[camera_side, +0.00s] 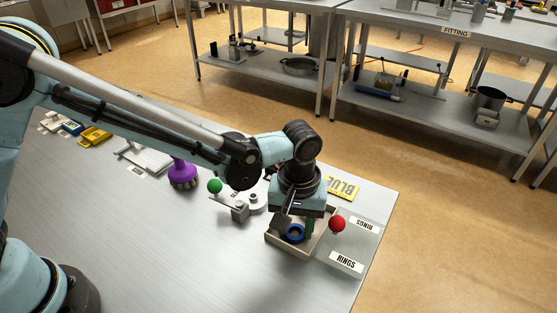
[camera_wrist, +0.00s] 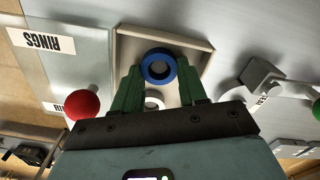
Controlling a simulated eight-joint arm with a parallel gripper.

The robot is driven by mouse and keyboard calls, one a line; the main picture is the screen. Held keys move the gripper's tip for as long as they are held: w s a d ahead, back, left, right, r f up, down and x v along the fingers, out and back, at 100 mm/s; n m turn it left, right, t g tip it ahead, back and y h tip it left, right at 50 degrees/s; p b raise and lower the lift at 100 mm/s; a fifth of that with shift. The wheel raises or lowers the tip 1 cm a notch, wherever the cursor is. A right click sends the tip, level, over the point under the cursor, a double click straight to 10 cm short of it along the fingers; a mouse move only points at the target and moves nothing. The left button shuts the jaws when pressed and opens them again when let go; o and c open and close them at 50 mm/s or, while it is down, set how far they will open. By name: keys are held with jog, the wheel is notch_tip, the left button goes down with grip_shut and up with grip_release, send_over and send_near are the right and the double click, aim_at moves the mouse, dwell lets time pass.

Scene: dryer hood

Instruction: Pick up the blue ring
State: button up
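The blue ring (camera_side: 295,234) lies in a shallow light-walled tray (camera_side: 288,253) near the table's right end. In the wrist view the blue ring (camera_wrist: 158,67) shows between and slightly past the tips of my gripper's green fingers. In the side view my gripper (camera_side: 298,220) points down over the tray. A white ring (camera_wrist: 154,101) shows nearer my palm, partly hidden by the gripper body. I cannot tell the fingertips' exact height over the tray floor.
A red ball (camera_side: 337,223) stands close beside the tray, next to a plate with RINGS labels (camera_side: 346,262). A metal bracket (camera_side: 240,211) and a green ball (camera_side: 214,186) are left of the tray. A yellow BLUE sign (camera_side: 343,187) lies behind. The front table is clear.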

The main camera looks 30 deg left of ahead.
jog(key=c, duration=0.5)
jog(key=shift+c, duration=0.2)
jog(key=shift+r, duration=0.15)
